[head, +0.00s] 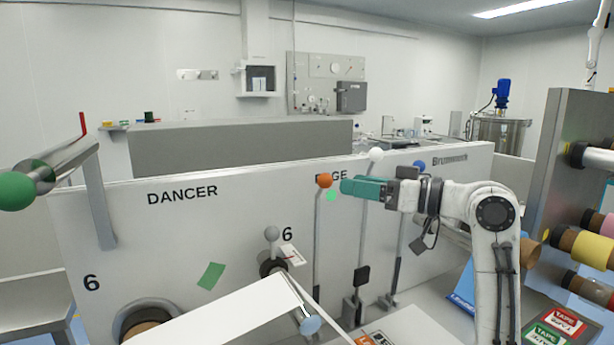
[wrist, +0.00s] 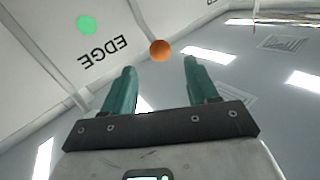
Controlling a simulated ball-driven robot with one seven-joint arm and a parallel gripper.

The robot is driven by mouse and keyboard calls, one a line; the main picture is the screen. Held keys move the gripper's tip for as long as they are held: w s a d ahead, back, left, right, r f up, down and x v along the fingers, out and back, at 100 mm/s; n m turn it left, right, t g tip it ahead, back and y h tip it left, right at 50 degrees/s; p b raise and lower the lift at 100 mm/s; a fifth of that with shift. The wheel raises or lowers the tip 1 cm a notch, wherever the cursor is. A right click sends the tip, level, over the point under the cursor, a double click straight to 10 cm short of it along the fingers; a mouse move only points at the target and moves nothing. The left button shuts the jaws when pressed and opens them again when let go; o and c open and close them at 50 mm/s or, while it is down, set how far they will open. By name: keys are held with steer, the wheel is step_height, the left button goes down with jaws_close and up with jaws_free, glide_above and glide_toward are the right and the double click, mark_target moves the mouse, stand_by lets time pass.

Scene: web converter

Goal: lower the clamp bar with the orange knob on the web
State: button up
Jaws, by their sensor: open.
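The orange knob (head: 324,180) tops a thin upright lever (head: 317,245) in front of the white panel, by the word EDGE. My gripper (head: 343,186) has green fingers and is just right of the knob in the head view, pointing left. In the wrist view the orange knob (wrist: 160,49) lies ahead of the open fingers (wrist: 160,68), between their tips in the picture. The gap to it is hard to judge. The white web (head: 225,315) runs across the lower part of the head view. The clamp bar itself is not clearly seen.
Levers with a white knob (head: 376,154) and a blue knob (head: 419,165) stand to the right, partly behind my arm. A grey knob (head: 271,233) stands left. A green ball (head: 15,191) ends a roller at far left. Tape rolls (head: 587,247) hang at right.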

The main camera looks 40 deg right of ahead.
steer(key=p+x, duration=0.2)
steer(key=x, duration=0.7)
steer(key=shift+w+f+p, duration=0.1)
steer(key=shift+w+p, duration=0.1)
steer(key=shift+p, duration=0.1)
steer(key=shift+c, duration=0.4)
jaws_close()
